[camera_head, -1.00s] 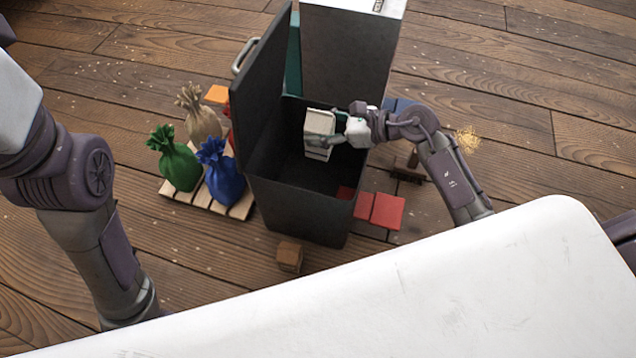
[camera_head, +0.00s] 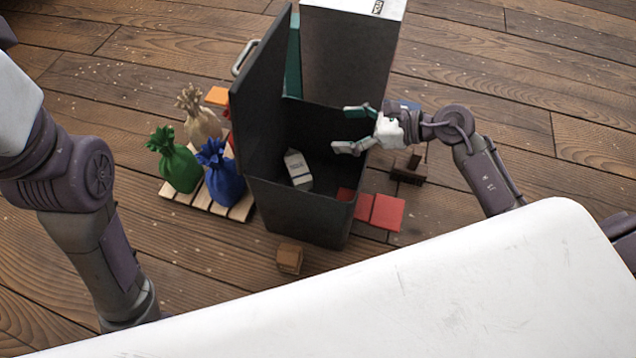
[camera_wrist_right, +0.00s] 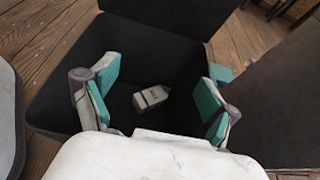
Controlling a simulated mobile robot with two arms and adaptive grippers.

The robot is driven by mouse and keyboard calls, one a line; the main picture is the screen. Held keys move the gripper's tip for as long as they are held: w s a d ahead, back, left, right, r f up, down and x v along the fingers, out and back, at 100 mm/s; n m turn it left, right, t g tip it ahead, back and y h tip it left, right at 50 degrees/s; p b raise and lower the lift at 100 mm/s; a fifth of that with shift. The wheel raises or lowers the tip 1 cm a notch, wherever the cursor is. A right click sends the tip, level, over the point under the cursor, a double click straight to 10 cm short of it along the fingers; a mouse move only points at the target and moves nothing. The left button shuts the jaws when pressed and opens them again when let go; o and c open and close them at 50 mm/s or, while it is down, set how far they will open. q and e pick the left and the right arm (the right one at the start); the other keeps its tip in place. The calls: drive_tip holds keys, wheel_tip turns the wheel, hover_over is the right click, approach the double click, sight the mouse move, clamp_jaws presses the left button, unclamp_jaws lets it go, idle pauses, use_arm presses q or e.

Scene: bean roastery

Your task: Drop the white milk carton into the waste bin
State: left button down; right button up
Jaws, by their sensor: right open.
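The white milk carton (camera_head: 298,169) lies inside the dark waste bin (camera_head: 300,213), tilted, low against the left part of its inside. In the right wrist view the carton (camera_wrist_right: 151,97) rests on the bin floor, apart from the fingers. The bin's lid (camera_head: 262,88) stands open on the left. My right gripper (camera_head: 352,129) is open and empty over the bin's right rim, and its teal-padded fingers (camera_wrist_right: 158,95) are spread wide in the wrist view. My left arm shows at the left of the head view, but its gripper is out of view.
A pallet (camera_head: 236,209) with green (camera_head: 176,165), blue (camera_head: 222,174) and beige (camera_head: 199,112) sacks stands left of the bin. A small brown box (camera_head: 289,258) lies in front. Red pads (camera_head: 386,212) and a dark brush (camera_head: 408,170) lie right. A tall dark cabinet (camera_head: 348,60) stands behind.

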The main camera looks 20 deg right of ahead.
drive_tip(key=shift+v, duration=2.9)
drive_tip(key=shift+s+a, duration=0.1)
